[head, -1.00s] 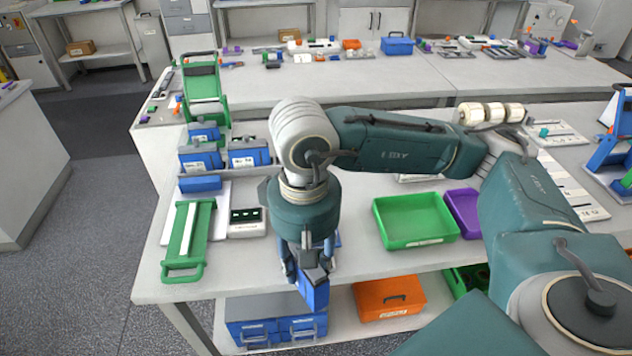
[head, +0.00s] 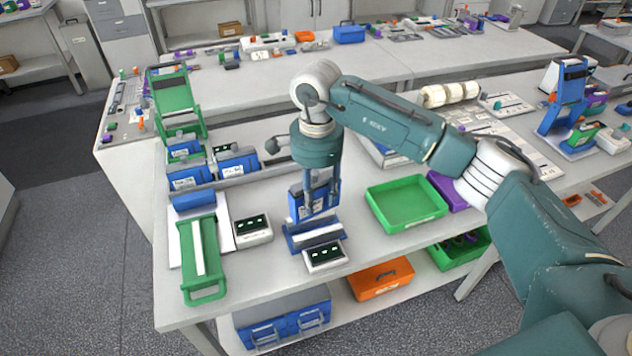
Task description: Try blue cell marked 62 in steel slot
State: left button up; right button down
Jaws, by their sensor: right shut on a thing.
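My right gripper (head: 318,196) points down and is shut on a blue cell (head: 306,206) with a pale label; its number is too small to read. The cell is upright, directly over or at a blue-based holder with a grey steel-looking slot (head: 316,237). I cannot tell whether the cell's lower edge is in the slot or just above it. A white meter box with a dark display (head: 326,256) sits in front of the holder. My left gripper is not in view.
More blue cells (head: 237,164) stand in a rack at left. A green-handled fixture (head: 203,262) and another display box (head: 253,230) lie left of the holder. A green tray (head: 406,204) is to the right. Blue (head: 282,318) and orange (head: 381,279) cases lie on the lower shelf.

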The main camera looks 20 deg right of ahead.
jog(key=shift+w+d+f+m, duration=0.1)
jog(key=shift+w+m, duration=0.7)
jog(key=shift+m, duration=0.2)
jog(key=shift+f, duration=0.45)
jog(key=shift+f+b, duration=0.35)
jog(key=shift+f, duration=0.25)
notch_tip(320, 180, down, 2)
jog(key=shift+f+b, duration=0.1)
jog(key=shift+b, duration=0.3)
jog(key=shift+w+f+b, duration=0.1)
jog(key=shift+f+b, duration=0.5)
jog(key=shift+b, duration=0.05)
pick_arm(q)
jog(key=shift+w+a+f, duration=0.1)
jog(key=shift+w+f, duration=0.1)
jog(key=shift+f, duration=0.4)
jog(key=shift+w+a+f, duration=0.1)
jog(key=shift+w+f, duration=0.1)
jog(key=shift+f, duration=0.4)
pick_arm(e)
jog(key=shift+f, duration=0.1)
pick_arm(q)
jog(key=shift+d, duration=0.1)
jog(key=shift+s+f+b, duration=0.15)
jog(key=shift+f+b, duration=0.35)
jog(key=shift+b, duration=0.05)
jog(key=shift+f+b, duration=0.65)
pick_arm(e)
jog(key=shift+f, duration=0.8)
